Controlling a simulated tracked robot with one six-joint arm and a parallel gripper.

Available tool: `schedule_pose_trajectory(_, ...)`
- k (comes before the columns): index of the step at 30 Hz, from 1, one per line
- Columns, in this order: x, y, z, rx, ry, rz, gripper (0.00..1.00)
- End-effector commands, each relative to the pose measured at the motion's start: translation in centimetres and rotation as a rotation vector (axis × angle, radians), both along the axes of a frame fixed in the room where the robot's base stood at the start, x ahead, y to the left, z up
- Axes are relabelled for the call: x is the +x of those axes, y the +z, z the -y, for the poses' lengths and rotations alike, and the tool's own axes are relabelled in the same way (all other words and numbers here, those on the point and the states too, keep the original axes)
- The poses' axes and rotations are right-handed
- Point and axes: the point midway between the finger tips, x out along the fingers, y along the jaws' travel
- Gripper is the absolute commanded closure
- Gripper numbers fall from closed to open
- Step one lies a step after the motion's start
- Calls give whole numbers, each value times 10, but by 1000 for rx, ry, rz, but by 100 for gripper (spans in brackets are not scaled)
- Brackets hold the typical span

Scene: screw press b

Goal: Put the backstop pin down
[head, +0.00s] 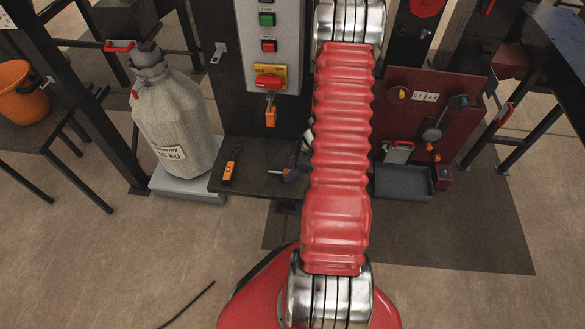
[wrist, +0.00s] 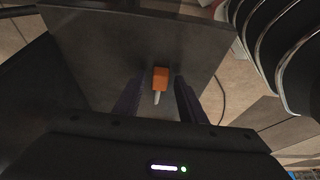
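The backstop pin, an orange block (wrist: 160,78) with a short pale shank, shows in the wrist view against the dark shelf plate (wrist: 95,50). It is between the two dark purple fingers of my gripper (wrist: 158,84), with a visible gap on each side. The gripper looks open around it; I see no finger touching it. In the head view my gripper (head: 292,172) is low over the right part of the dark shelf (head: 255,185), partly hidden by my red arm.
An orange-and-black item (head: 230,171) lies on the shelf's left part. A grey sack (head: 172,118) stands left of the shelf. A control box (head: 268,45) with an orange tag (head: 271,112) rises behind. A grey tray (head: 404,183) sits right of my arm.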

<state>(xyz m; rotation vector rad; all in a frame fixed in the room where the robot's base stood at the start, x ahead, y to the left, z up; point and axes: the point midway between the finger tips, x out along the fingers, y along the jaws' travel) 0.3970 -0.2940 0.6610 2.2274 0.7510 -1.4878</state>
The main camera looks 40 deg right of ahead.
Motion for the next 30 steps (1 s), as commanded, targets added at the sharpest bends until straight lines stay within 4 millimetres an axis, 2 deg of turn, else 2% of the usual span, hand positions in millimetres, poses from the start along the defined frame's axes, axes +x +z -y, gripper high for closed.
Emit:
schedule_pose_trajectory(9, 0, 1, 0, 0, 0, 0, 61)
schedule_pose_trajectory(14, -2, 8, 2, -1, 1, 1, 61)
schedule_pose_trajectory(30, -23, 73, 19, -3, 0, 2, 61)
